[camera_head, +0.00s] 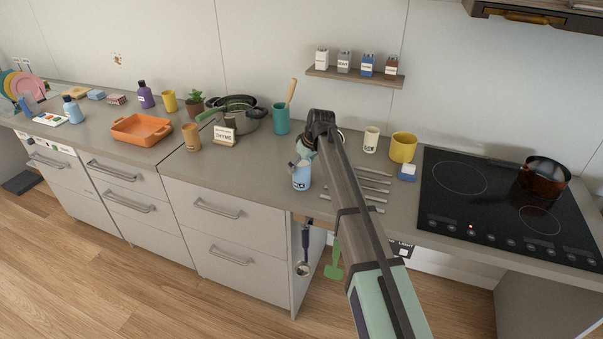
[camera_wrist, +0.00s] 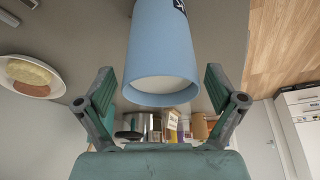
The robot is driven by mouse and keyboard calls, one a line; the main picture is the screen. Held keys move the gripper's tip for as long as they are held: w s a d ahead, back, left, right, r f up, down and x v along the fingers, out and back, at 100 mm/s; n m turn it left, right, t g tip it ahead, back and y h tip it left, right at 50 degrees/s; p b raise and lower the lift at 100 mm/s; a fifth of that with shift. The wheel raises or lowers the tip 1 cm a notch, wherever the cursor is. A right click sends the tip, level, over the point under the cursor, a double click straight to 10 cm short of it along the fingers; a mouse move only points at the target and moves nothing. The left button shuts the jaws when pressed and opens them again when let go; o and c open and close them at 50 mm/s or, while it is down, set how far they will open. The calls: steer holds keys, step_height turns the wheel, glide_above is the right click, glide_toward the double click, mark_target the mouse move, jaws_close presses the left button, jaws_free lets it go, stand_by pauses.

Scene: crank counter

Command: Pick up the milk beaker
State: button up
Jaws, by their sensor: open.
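The milk beaker (camera_head: 301,176) is light blue with a dark-and-white label and stands upright near the counter's front edge. In the wrist view the beaker (camera_wrist: 162,45) fills the upper middle, its rim facing me and a pale white surface inside. My gripper (camera_wrist: 159,73) is open, one green finger on each side of the beaker's rim, with gaps visible on both sides. In the head view my gripper (camera_head: 305,152) is just above and behind the beaker, partly hidden by my arm.
A teal utensil holder (camera_head: 281,120) stands behind. The counter left of the beaker is clear.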

steer(key=shift+x, duration=0.9)
steer(key=shift+s, duration=0.1)
steer(key=c, duration=1.6)
steer(key=shift+r, duration=0.15)
steer(key=shift+r+b, duration=2.4)
steer(key=shift+r, duration=7.4)
steer(key=shift+r, duration=0.1)
